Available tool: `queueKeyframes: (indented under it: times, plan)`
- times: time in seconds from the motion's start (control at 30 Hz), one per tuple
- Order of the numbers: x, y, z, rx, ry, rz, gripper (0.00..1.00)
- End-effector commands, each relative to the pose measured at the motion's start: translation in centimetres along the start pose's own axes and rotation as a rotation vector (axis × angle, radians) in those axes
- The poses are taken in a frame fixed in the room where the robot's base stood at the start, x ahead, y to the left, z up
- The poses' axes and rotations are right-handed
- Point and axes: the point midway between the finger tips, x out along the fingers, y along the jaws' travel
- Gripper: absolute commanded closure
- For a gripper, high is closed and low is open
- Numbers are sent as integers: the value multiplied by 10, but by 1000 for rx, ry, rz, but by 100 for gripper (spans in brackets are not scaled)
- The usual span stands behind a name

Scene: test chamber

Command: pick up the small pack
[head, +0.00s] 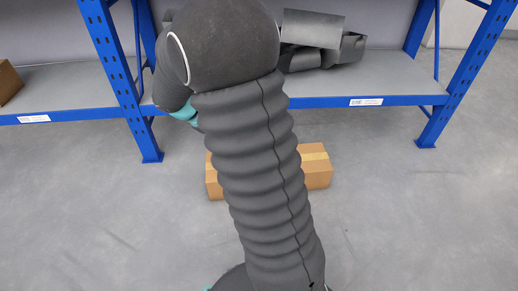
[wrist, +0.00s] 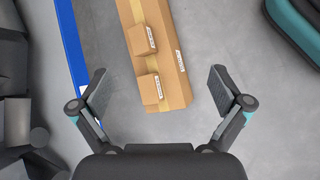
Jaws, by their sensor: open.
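Two small cardboard packs with white labels show in the wrist view, the far pack (wrist: 139,40) and the near pack (wrist: 150,88). Both appear to rest on a long taped cardboard box (wrist: 178,75). My gripper (wrist: 160,72) is open and empty, its two fingers spread wide. In the picture the near pack lies between the fingers, with clear gaps on both sides; how far below it is I cannot tell. In the head view the long box (head: 318,170) stands on the floor, partly behind my arm. The packs and my gripper are hidden there.
A blue shelf beam (head: 240,103) runs above and behind the box; it also shows at left in the wrist view (wrist: 72,50). Dark grey objects (head: 312,30) lie on the shelf. A brown box (head: 8,82) sits at its left. The floor around is clear.

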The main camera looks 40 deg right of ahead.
Motion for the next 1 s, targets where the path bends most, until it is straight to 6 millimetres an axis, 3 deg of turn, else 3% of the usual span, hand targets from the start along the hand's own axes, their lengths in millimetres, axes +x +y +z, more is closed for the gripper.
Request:
queueKeyframes:
  times: [0.3, 0.6, 0.8, 1.0]
  plan:
    - [88, 28, -69, -311, -223, 95, 0]
    - [175, 30, -128, -592, -394, 178, 0]
    - [208, 26, -149, -697, -453, 211, 0]
    - [226, 28, -151, -724, -469, 219, 0]
